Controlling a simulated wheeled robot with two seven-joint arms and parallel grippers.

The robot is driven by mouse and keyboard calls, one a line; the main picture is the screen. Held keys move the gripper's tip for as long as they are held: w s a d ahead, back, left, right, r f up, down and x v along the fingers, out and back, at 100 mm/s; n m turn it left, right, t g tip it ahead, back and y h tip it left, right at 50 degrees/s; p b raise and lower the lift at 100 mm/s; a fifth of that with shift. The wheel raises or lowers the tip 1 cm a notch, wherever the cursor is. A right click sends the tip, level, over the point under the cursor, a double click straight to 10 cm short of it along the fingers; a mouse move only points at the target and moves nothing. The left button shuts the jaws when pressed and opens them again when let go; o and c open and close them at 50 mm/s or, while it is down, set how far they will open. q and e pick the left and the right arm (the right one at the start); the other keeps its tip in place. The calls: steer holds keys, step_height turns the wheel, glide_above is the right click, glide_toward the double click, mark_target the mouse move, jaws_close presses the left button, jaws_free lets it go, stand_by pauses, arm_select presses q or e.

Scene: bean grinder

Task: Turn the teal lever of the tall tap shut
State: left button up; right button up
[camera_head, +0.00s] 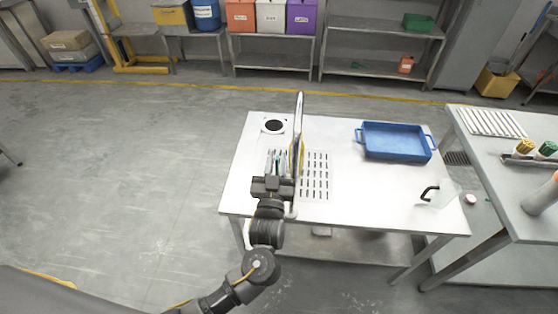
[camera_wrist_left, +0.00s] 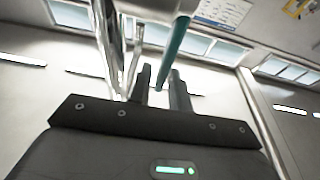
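The tall tap (camera_head: 299,120) stands on the white table, a slim upright metal post; its shiny pipe (camera_wrist_left: 106,45) also shows at the upper left of the wrist view. Its teal lever (camera_wrist_left: 173,50) hangs down at a slant in the wrist view, and a small bit of teal (camera_head: 277,162) shows by my fingers in the head view. My left gripper (camera_head: 275,163) is beside the tap post. In the wrist view its two dark fingers (camera_wrist_left: 160,82) stand apart, with the lever's lower end seen between them. Contact cannot be told. My right gripper is out of view.
A slotted drain (camera_head: 315,177) lies right of the tap, and a plate with a round dark hole (camera_head: 274,125) lies behind. A blue tray (camera_head: 394,142) and a clear jug with a black handle (camera_head: 438,194) stand farther right. The floor at left is clear.

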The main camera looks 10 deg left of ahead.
arm_select(q)
steer(key=shift+o, duration=0.9)
steer(key=shift+s+f, duration=0.1)
steer(key=shift+s, duration=0.1)
steer(key=b+v, duration=0.3)
steer(key=v, duration=0.7)
steer(key=shift+s, duration=0.2)
